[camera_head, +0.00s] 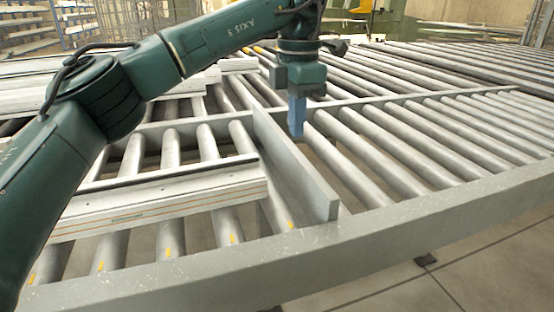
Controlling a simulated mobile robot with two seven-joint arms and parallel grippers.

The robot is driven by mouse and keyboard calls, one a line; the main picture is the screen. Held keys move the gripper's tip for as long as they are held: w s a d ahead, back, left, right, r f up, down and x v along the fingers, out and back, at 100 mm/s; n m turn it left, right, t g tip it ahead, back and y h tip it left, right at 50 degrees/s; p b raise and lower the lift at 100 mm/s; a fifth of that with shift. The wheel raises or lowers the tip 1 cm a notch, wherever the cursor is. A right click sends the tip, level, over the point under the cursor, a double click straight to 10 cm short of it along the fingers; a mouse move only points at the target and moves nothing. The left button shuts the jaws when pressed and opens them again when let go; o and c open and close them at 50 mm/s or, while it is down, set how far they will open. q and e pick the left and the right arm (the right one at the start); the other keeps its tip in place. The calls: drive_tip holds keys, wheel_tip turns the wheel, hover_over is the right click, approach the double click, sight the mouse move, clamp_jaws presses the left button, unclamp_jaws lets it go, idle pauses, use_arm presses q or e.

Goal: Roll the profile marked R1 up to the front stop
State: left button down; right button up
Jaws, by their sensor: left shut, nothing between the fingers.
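A long pale profile (165,203) with thin red and orange lines along its side lies on the rollers at the lower left. I cannot read an R1 mark on it. Its right end is near an upright grey plate (300,170), which looks like a stop; my view does not settle whether they touch. My left gripper (297,130) is shut and empty, its blue fingers pointing down just right of the plate's far part. My left arm hides part of the profiles at the left. My right gripper is not in view.
More pale profiles (25,86) lie at the far left, partly behind my arm. A raised grey rail (400,212) runs along the near edge. The rollers (385,150) right of the plate are bare. Green machinery (395,22) stands behind.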

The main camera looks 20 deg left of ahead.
use_arm(q)
drive_tip(key=f, duration=1)
drive_tip(key=shift+s+f, duration=0.1)
drive_tip(key=shift+s, duration=0.1)
drive_tip(key=shift+s+a+r+p, duration=0.15)
drive_tip(key=shift+s+a, duration=0.2)
drive_tip(key=shift+a, duration=0.2)
drive_tip(key=shift+s+a+r+p, duration=0.15)
drive_tip(key=shift+s+a, duration=0.2)
drive_tip(key=shift+a, duration=0.2)
drive_tip(key=shift+s+a+f, duration=0.1)
drive_tip(key=shift+s+a, duration=0.3)
drive_tip(key=shift+a, duration=0.15)
drive_tip(key=shift+w, duration=0.1)
